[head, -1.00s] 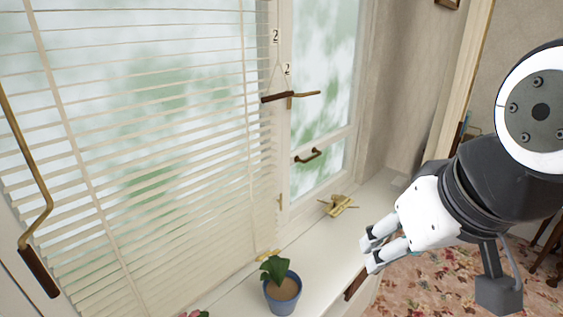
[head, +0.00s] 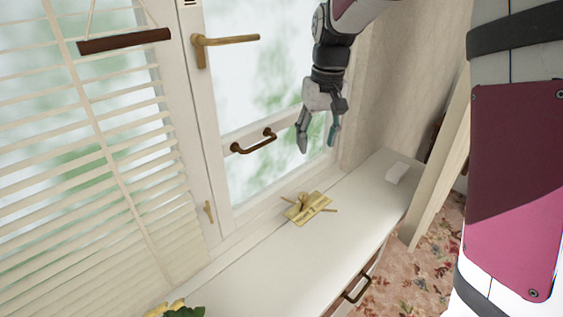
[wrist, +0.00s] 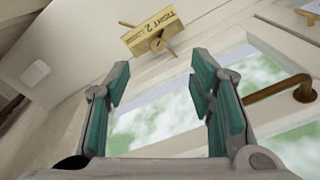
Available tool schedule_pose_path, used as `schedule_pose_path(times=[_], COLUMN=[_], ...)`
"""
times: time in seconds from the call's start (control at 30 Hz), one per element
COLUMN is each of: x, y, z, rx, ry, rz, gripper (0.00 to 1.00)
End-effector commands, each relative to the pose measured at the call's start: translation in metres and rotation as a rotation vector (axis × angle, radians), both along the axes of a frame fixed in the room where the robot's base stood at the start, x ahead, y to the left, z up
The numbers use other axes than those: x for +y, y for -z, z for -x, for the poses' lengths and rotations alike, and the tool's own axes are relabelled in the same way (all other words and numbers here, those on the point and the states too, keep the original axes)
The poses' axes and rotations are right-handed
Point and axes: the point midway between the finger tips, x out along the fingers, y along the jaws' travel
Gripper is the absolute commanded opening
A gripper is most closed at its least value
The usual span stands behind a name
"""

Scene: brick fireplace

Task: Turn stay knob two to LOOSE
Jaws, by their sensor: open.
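The stay knob sits on a brass plate (head: 309,208) on the white sill, below the window, in the head view. In the wrist view the plate (wrist: 150,32) is near the top and reads "TIGHT 2", with a small knob and a thin rod crossing it. My gripper (head: 318,150) is open and empty, pointing down above the sill, up and a little right of the plate in the head view. In the wrist view its teal-padded fingers (wrist: 205,75) are apart, with the plate beyond them. Which way the knob is set is not clear.
A bronze pull handle (head: 255,142) is on the window frame left of my gripper, and a brass lever handle (head: 228,40) is above it. Blinds (head: 90,150) hang at left. A green plant (head: 180,311) is at the bottom. The sill's middle is clear.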

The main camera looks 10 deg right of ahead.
Motion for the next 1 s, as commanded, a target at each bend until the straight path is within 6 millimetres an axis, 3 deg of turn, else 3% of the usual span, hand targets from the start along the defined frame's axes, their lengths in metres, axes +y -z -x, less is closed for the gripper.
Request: schedule_pose_path(times=[0.03,0.1,0.3,0.57,1.0], x=[0.001,0.002,0.002,0.002,0.002], y=[0.022,0.042,0.077,0.1,0.183], z=[-0.018,-0.034,-0.06,-0.063,-0.063], rx=[0.023,0.046,0.081,0.091,0.092], ry=[-0.006,-0.011,-0.023,-0.025,-0.024], rz=[0.007,0.016,0.032,0.035,0.036], gripper=[0.49,0.49,0.49,0.49,0.49])
